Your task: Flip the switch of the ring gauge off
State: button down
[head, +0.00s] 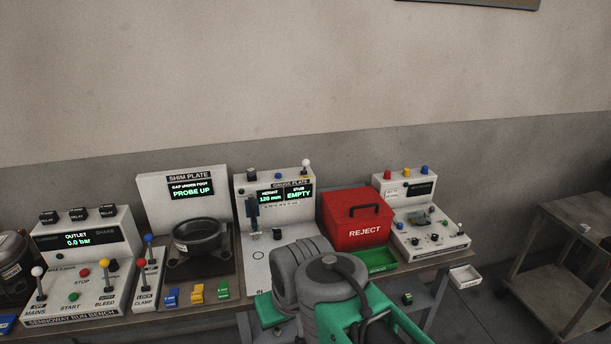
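No label reading "ring gauge" can be made out. A white console (440,241) stands at the right end of the bench, with a dark display (420,190) on its upright back. Red, yellow and blue buttons line its top, and small knobs and levers sit on its sloped face. A small lever (460,228) is near the right side of that face; its position is too small to tell. My grey and green arm fills the bottom centre, in front of the bench. My gripper's fingers do not show.
A red REJECT box (357,219) and green tray (379,262) stand left of the console. The gauge plate (279,187) reads "EMPTY". The shim plate (188,190) and run bench (84,239) are farther left. A grey cart (568,233) stands right.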

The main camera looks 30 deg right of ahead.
aim_at(306, 162)
jog(key=u, duration=0.25)
jog(key=i, duration=1.2)
jog(key=z, duration=0.05)
